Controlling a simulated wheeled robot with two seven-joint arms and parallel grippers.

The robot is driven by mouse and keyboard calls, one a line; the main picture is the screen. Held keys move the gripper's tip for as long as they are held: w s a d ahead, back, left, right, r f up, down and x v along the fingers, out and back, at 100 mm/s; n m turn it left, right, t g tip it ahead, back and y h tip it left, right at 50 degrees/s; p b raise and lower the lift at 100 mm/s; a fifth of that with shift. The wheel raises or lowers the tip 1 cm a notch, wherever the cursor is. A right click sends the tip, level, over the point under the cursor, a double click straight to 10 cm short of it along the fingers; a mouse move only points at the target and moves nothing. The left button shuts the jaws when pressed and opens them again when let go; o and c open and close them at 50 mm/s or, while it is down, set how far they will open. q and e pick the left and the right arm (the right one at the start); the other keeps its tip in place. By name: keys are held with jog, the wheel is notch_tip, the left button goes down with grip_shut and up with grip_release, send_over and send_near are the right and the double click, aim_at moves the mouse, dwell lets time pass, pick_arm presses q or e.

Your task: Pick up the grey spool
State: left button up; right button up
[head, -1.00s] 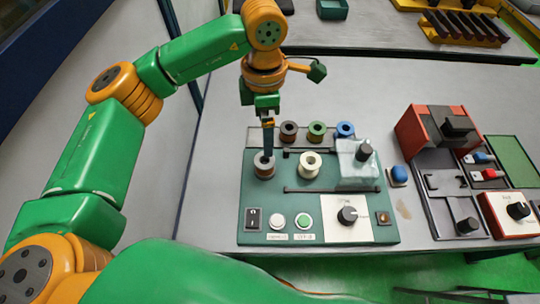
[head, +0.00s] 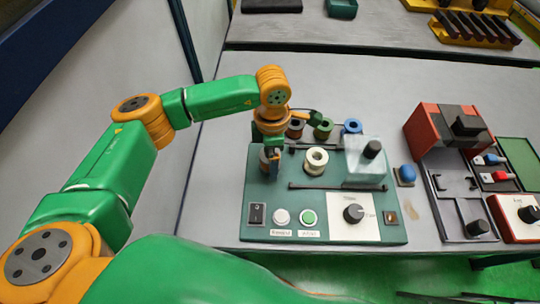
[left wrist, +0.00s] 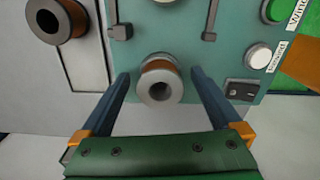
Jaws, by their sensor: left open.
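The grey spool (left wrist: 159,88), with grey flanges and a copper-brown winding, stands on the left part of the green panel. In the head view the grey spool (head: 264,161) is partly hidden by my left gripper (head: 272,168). My left gripper is open and points down over it. In the left wrist view the two blue fingers of the left gripper (left wrist: 160,76) lie on either side of the spool, with gaps visible on both sides. My right gripper is not in view.
A white spool (head: 316,160) stands right of the grey one. Brown (head: 295,130), green (head: 322,130) and blue (head: 352,127) spools stand in a row behind. A translucent block with a black knob (head: 371,149) is farther right. Switches line the panel's front.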

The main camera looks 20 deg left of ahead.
pick_arm(q)
jog(key=c, duration=1.5)
jog(key=shift+o, duration=0.2)
